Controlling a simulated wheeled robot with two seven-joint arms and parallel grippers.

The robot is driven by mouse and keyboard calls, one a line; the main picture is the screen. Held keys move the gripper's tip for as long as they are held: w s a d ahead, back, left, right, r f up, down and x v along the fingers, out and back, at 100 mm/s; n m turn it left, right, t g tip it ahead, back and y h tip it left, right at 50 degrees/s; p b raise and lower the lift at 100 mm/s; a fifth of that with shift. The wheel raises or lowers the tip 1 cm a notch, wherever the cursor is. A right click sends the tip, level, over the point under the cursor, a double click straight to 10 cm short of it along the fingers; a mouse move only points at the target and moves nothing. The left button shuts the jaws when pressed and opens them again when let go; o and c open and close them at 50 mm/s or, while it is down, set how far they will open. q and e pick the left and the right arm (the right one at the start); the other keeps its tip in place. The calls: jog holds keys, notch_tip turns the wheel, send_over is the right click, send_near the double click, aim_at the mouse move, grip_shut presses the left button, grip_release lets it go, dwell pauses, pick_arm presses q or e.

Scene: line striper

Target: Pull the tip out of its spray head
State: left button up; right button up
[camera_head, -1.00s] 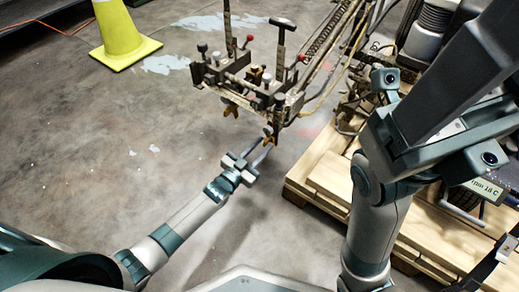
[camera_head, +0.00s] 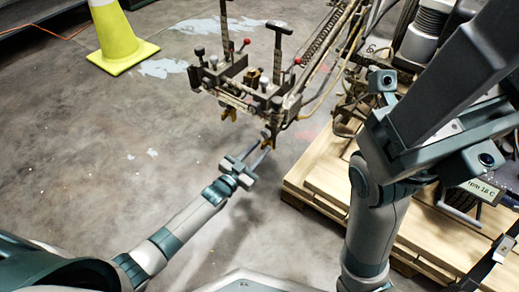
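The line striper's spray assembly (camera_head: 243,86) hangs at the upper middle of the head view. One small yellow-gold spray tip (camera_head: 267,137) shows in the lower head at its near right end. A second yellow tip (camera_head: 229,113) sits on the head to the left. My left gripper (camera_head: 261,149) reaches up from the lower left, with its two thin fingers apart just below the right-hand tip. I cannot tell whether the fingers touch it. The spray head's body around the tip is small and partly unclear. My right arm is folded at the right, and its gripper is not visible.
A wooden pallet (camera_head: 321,181) with machinery on it fills the right side. A yellow cone (camera_head: 118,38) stands at the upper left. Hoses and a coiled spring run up from the spray assembly. The concrete floor (camera_head: 90,140) at left is clear.

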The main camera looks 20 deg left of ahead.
pick_arm(q)
jog(key=shift+c, duration=0.6)
grip_shut()
jog(key=shift+p+v, duration=0.6)
jog(key=shift+v, duration=0.25)
jog(key=shift+s+a, duration=0.1)
jog(key=shift+s, duration=0.2)
jog(key=shift+p+v, duration=1.1)
jog(key=shift+v, duration=0.7)
